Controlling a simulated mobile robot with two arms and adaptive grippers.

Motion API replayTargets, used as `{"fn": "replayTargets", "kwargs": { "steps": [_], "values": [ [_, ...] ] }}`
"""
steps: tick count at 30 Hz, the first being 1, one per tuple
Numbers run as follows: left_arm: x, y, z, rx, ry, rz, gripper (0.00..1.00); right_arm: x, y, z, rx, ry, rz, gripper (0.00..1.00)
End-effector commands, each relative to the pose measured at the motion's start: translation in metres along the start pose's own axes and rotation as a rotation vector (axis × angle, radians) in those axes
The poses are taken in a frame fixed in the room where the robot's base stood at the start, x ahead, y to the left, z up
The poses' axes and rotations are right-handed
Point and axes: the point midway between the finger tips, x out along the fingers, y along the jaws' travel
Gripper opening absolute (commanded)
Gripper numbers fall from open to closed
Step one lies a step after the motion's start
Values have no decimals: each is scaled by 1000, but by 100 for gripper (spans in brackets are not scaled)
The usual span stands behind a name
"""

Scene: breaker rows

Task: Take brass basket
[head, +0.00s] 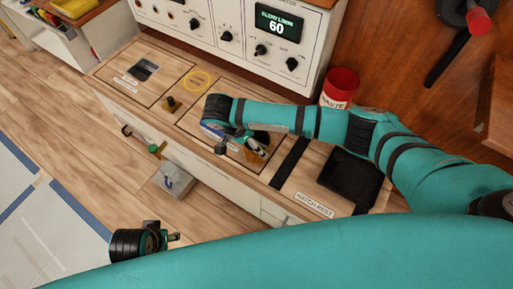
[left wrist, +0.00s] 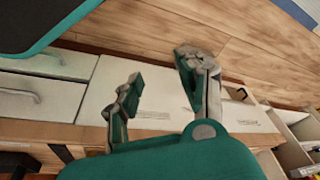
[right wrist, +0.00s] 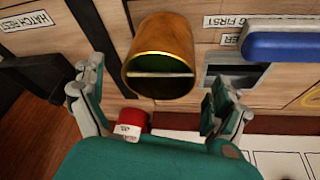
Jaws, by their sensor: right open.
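The brass basket (right wrist: 160,38) is a brass cylinder with a dark opening crossed by a pale bar. In the right wrist view it shows between the spread fingers of my right gripper (right wrist: 158,88), with space on both sides. In the head view my right gripper (head: 245,143) is over the bench and hides most of the basket (head: 258,152). My right gripper is open and holds nothing. My left gripper (head: 172,232) is low, in front of the bench and away from the basket. In the left wrist view (left wrist: 160,90) its fingers are apart and empty.
A blue-handled thing (right wrist: 285,45) lies close to the basket. A red waste bin (head: 340,88) stands behind my right arm. A black pad (head: 350,178) lies at right.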

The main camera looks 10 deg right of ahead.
Motion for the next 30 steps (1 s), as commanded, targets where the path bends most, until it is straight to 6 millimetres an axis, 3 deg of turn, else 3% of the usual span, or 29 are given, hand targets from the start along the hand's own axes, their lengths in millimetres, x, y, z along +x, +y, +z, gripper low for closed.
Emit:
{"fn": "replayTargets", "kwargs": {
  "steps": [9,19,30],
  "values": [
    [-50,-2,-5,-3,29,-5,40,39,-1,-2,2,3,0,100],
    [-58,-2,-5,-4,29,-5,40,43,-1,-3,1,1,-1,100],
    [-57,-2,-5,-4,29,-5,40,43,-1,-2,1,1,0,52]
  ]
}}
